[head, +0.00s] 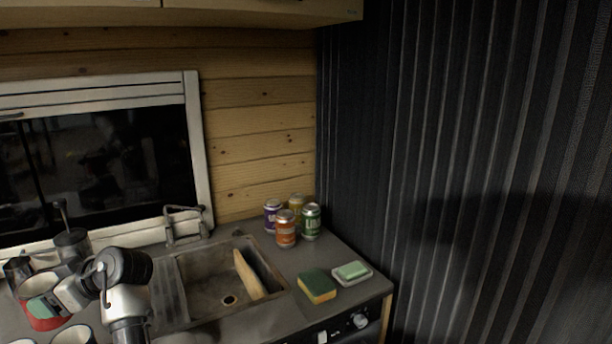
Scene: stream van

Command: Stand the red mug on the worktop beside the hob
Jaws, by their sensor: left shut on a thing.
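The red mug (36,322) is at the lower left of the head view, upright, with a pale inside. My left gripper (48,304) reaches over it from the right and is shut on it at its rim. A teal pad on the finger covers part of the mug. Whether the mug's base touches the worktop (285,318) is hidden. I cannot make out the hob clearly. My right gripper is not in view.
A dark pot (73,243) and a dark metal pot (17,268) stand behind the mug. Another mug (74,336) is in front. The sink (190,315) holds a wooden board (246,272). Several cans (286,230), a sponge (317,287) and a soap dish (366,279) are right.

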